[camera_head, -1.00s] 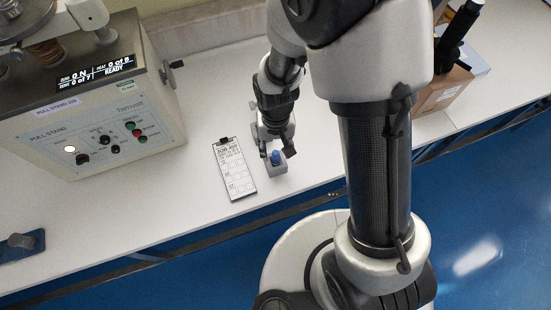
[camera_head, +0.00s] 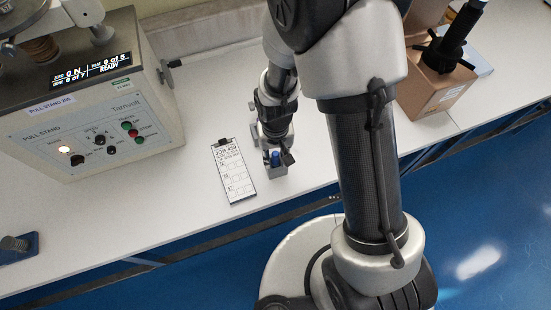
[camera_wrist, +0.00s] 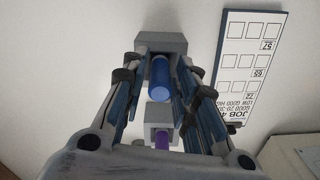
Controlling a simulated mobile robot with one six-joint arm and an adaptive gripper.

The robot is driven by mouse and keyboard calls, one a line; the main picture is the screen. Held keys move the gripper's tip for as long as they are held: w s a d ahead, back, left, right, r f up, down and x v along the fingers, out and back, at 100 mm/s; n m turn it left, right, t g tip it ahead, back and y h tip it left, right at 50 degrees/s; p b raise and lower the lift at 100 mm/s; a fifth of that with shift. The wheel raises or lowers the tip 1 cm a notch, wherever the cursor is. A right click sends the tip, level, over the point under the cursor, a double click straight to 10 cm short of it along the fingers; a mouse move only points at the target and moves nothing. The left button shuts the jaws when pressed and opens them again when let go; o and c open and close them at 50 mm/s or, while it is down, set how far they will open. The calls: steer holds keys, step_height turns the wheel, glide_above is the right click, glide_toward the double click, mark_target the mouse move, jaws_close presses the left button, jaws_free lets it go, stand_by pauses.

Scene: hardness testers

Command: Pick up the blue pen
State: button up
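The blue pen (camera_wrist: 160,80) shows end-on in the wrist view, upright at a grey holder block (camera_wrist: 172,43). In the head view the pen's blue top (camera_head: 275,157) shows above the holder (camera_head: 276,173). My gripper (camera_wrist: 161,72) is open, with one finger on either side of the pen and small gaps visible between. In the head view my gripper (camera_head: 275,155) is down over the holder and hides part of the pen. A purple pen-like thing (camera_wrist: 160,140) in a second grey block (camera_wrist: 149,115) sits behind the blue one, between my fingers' bases.
A clipboard with a job sheet (camera_head: 234,172) lies just left of the holder. The pull stand tester (camera_head: 95,120) stands further left. A cardboard box (camera_head: 437,90) is at the right. The white bench (camera_head: 150,222) is clear in front, down to its edge.

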jaws_close()
steer(key=shift+r, duration=0.15)
step_height(320, 180, up, 20)
steer(key=p, duration=0.6)
stand_by(0.3)
